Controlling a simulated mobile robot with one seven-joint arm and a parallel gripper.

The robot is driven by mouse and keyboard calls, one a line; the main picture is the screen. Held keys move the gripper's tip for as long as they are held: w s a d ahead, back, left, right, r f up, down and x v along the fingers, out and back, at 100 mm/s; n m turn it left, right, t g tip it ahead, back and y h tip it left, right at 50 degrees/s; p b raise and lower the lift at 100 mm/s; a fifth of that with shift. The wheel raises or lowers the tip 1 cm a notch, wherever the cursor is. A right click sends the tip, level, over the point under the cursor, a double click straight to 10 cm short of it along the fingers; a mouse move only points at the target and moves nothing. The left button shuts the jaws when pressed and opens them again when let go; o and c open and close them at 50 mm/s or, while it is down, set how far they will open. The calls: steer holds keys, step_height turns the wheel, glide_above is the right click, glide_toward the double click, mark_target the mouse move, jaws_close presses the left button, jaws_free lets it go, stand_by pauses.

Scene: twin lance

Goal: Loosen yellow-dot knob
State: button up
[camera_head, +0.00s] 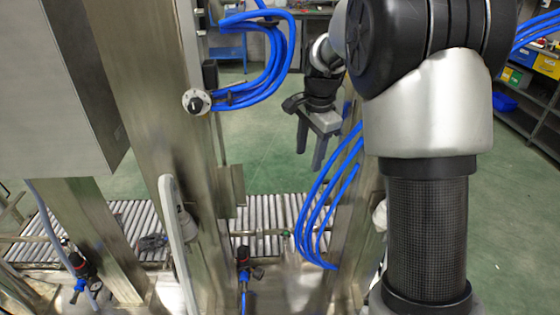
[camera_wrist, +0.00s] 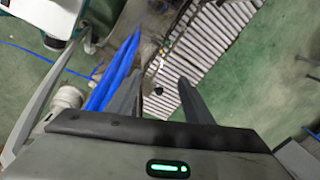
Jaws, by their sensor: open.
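In the head view, a round pale disc with a dark centre (camera_head: 196,101) sits on the metal post, left of the blue hose loop. A small dark round thing (camera_wrist: 158,91) shows between my fingers in the wrist view, too small to identify. My gripper (camera_head: 309,158) is open and empty, fingers pointing down, right of the post and above the roller conveyor. It also shows in the wrist view (camera_wrist: 159,79), with blue hoses (camera_wrist: 112,77) beside its left finger.
A metal post (camera_head: 165,130) stands left of my gripper. Blue hoses (camera_head: 318,205) hang close below it. A roller conveyor (camera_head: 265,212) runs behind.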

steer(key=w+f+m+g+b, duration=0.1)
steer(key=w+f+m+b, duration=0.35)
steer(key=f, duration=0.85)
glide_above(298, 232)
step_height(298, 232, down, 9)
steer(key=shift+m+g+h, duration=0.3)
steer(key=shift+m+g, duration=0.05)
steer(key=shift+g, duration=0.05)
step_height(298, 232, down, 18)
steer(key=b, duration=0.5)
steer(key=shift+r, duration=0.1)
steer(key=c, duration=1)
